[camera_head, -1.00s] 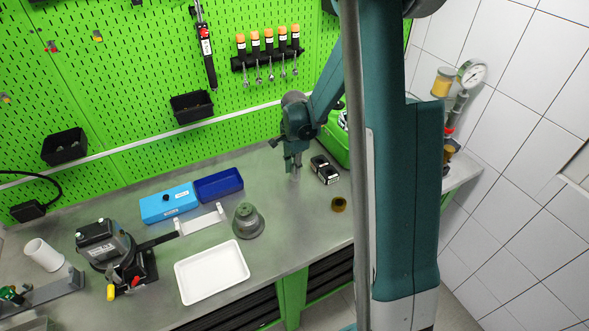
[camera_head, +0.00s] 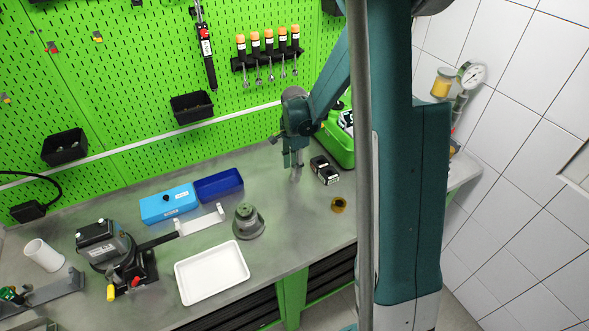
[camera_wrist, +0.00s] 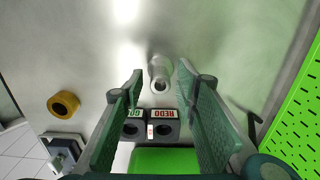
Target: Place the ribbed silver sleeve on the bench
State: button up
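The silver sleeve (camera_head: 296,174) stands upright on the grey bench (camera_head: 315,220), just below my gripper (camera_head: 293,162). In the wrist view, the sleeve (camera_wrist: 159,69) shows its open end towards the camera. It lies between the two green finger pads near the tips, with a gap on each side. My gripper (camera_wrist: 160,82) is open and does not appear to touch it. The ribs are too small to make out.
To the left are a blue tray (camera_head: 219,185), a grey-green stepped part (camera_head: 248,221) and a white tray (camera_head: 212,272).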

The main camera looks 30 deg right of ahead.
jog(key=shift+r, duration=2.9)
jog(key=shift+r, duration=0.1)
jog(key=shift+s+a+r, duration=0.2)
jog(key=shift+a+r, duration=0.05)
jog(key=shift+r, duration=0.2)
jog(key=s+a+r+n+t, duration=0.1)
jog(key=s+a+r+n, duration=0.25)
jog(key=r, duration=0.25)
jog(key=s+a+r+n+t, duration=0.1)
jog(key=s+a+r+n, duration=0.25)
jog(key=r, duration=0.25)
jog(key=s+a+r+n+t, duration=0.2)
jog(key=s+a+r+n, duration=0.1)
jog(key=s, duration=0.7)
jog(key=s+a+r+n+t, duration=0.3)
jog(key=s+a+n, duration=0.3)
jog(key=s+n, duration=0.2)
jog(key=shift+s+r, duration=0.5)
jog(key=shift+s, duration=0.6)
